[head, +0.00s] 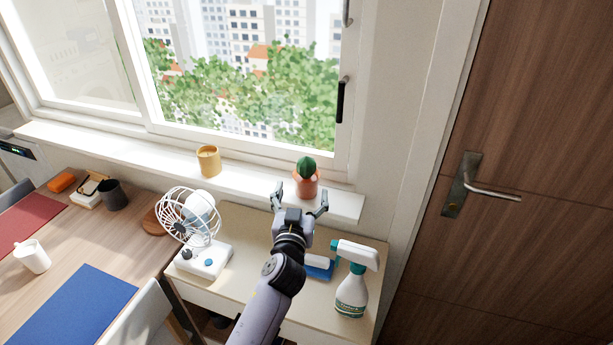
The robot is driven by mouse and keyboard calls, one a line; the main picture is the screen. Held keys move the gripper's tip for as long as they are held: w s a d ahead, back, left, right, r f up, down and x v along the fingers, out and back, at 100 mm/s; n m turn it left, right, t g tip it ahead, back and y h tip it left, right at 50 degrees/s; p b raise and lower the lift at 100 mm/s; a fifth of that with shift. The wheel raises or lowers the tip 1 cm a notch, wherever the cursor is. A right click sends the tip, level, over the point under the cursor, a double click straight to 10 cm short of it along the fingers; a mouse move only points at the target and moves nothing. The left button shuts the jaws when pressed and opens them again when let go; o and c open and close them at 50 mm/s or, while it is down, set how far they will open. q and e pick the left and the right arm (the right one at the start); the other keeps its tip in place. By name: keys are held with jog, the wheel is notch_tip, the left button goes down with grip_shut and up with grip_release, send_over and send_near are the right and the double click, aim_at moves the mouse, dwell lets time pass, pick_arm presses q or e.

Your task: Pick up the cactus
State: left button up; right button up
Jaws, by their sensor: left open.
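The cactus (306,167) is a small green plant in an orange-brown pot (305,186). It stands upright on the white window sill (240,181) near its right end. My left gripper (299,196) is open, with its fingers pointing toward the pot. One finger shows left of the pot and the other to its lower right. I cannot tell whether either finger touches the pot. My right gripper is not in view.
A yellow cup (208,160) stands on the sill to the left. Below are a white fan (188,215), a spray bottle (352,290) and a blue-and-white object (319,267) on a small cabinet (240,218). A wooden table (125,235) is at left, a door (540,200) at right.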

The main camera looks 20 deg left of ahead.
aim_at(307, 179)
pick_arm(q)
jog(key=shift+w+a+f+p, duration=0.1)
jog(key=shift+w+p, duration=0.1)
jog(key=shift+w, duration=0.85)
jog(key=shift+w+a+r+p, duration=0.1)
jog(key=shift+w+a+p, duration=0.1)
jog(key=shift+w, duration=0.8)
jog(key=shift+w+a+f+p, duration=0.1)
jog(key=shift+w+p, duration=0.1)
jog(key=shift+w, duration=0.85)
jog(key=shift+d, duration=0.1)
jog(key=c, duration=1.3)
jog(key=shift+c, duration=0.6)
